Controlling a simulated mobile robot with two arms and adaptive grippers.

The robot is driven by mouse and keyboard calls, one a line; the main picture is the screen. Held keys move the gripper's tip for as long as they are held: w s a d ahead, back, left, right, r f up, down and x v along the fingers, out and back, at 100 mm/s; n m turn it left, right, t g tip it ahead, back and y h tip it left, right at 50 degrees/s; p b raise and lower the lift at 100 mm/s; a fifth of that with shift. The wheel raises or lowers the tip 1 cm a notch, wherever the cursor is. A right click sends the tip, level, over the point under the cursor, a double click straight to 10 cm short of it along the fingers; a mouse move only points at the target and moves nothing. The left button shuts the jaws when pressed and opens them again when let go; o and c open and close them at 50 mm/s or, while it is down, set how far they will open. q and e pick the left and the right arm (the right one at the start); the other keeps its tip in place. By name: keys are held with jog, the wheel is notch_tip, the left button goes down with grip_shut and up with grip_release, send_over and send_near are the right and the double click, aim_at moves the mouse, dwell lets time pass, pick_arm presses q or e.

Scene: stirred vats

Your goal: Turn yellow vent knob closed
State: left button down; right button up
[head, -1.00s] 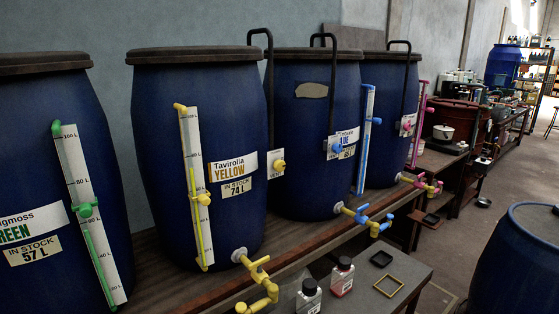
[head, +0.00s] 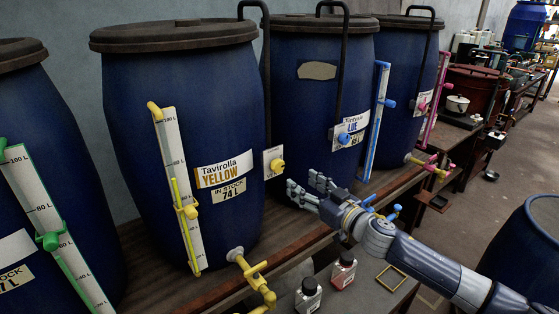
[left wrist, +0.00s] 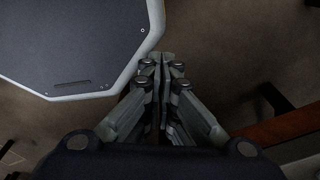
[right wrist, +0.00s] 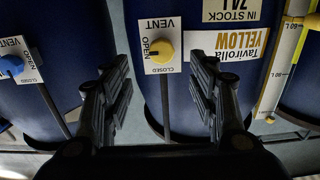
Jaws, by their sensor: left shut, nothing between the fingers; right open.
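The yellow vent knob (head: 277,166) sits on a white vent plate on the right side of the blue vat labelled Tavirolla YELLOW (head: 130,110). In the right wrist view the yellow knob (right wrist: 162,50) shows on its plate marked VENT, OPEN and CLOSED; I cannot tell its exact setting. My right gripper (head: 304,186) is open and empty, just right of and below the knob in the head view. In the right wrist view its fingers (right wrist: 158,72) stand apart on either side of the plate, not touching the knob. My left gripper (left wrist: 162,62) is shut and empty, away from the vats.
The vat with the blue vent knob (head: 343,138) stands to the right, close behind my right gripper. The yellow tap (head: 255,275) juts out below. Two small bottles (head: 308,296) stand on a low table in front. A black pipe (head: 266,80) rises above the yellow knob's plate.

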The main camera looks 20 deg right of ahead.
aim_at(280, 168)
jog(key=p+x, duration=0.1)
jog(key=x, duration=0.7)
jog(key=shift+w+a+p, duration=0.2)
jog(key=shift+p, duration=0.2)
pick_arm(q)
jog(key=shift+s+a+r, duration=0.15)
jog(key=shift+r, duration=0.35)
jog(key=shift+s+a+r, duration=0.1)
jog(key=shift+a+r, duration=0.05)
jog(key=shift+r, duration=0.3)
pick_arm(e)
jog(key=shift+x, duration=0.9)
pick_arm(q)
jog(key=shift+s+d, duration=0.1)
jog(key=shift+s, duration=0.05)
pick_arm(e)
jog(key=c, duration=1.1)
